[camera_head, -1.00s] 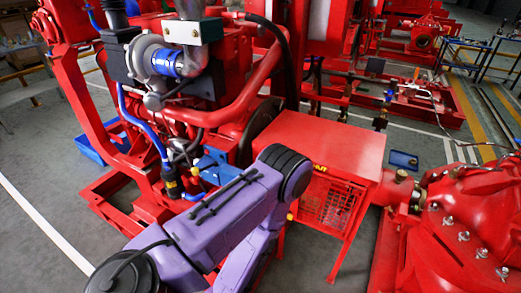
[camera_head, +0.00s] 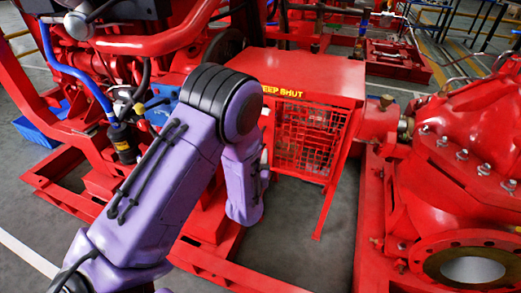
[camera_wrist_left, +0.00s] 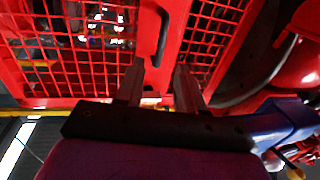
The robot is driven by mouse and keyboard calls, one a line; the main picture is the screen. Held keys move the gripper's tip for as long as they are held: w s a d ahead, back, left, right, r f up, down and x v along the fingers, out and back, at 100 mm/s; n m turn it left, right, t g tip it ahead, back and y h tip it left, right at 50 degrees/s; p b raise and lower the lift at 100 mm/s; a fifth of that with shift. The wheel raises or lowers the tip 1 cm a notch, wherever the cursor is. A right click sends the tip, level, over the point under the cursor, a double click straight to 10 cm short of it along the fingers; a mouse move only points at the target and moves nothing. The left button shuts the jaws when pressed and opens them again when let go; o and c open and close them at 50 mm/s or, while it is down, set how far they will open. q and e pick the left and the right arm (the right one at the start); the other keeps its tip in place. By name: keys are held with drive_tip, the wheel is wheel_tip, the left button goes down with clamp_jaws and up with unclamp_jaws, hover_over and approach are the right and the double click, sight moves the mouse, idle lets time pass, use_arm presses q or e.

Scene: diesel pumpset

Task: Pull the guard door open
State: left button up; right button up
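The guard door is a red wire-mesh panel (camera_head: 308,140) on the front of a red box-shaped guard (camera_head: 305,72), under a yellow label ending in "EEP SHUT". In the left wrist view the red mesh (camera_wrist_left: 75,50) fills the upper part, with a dark bar handle (camera_wrist_left: 162,38) on a red upright. My left gripper (camera_wrist_left: 159,70) is open, its two fingers pointing at the mesh. The handle's lower end lies just beyond and between the fingertips; I see no grip on it. In the head view my purple left arm hides the gripper and the handle. My right gripper is not in view.
A red pump casing (camera_head: 465,135) with bolts and an open flange (camera_head: 470,262) stands at the right. Red engine parts and a blue hose (camera_head: 75,72) are at the left. A red base frame (camera_head: 205,262) runs low in front. Grey floor shows below the guard.

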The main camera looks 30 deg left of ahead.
use_arm(q)
drive_tip(key=x, duration=0.5)
drive_tip(key=shift+w+a+b, duration=0.15)
drive_tip(key=shift+w+b, duration=0.15)
drive_tip(key=shift+w, duration=0.05)
clamp_jaws()
drive_tip(key=shift+s, duration=0.1)
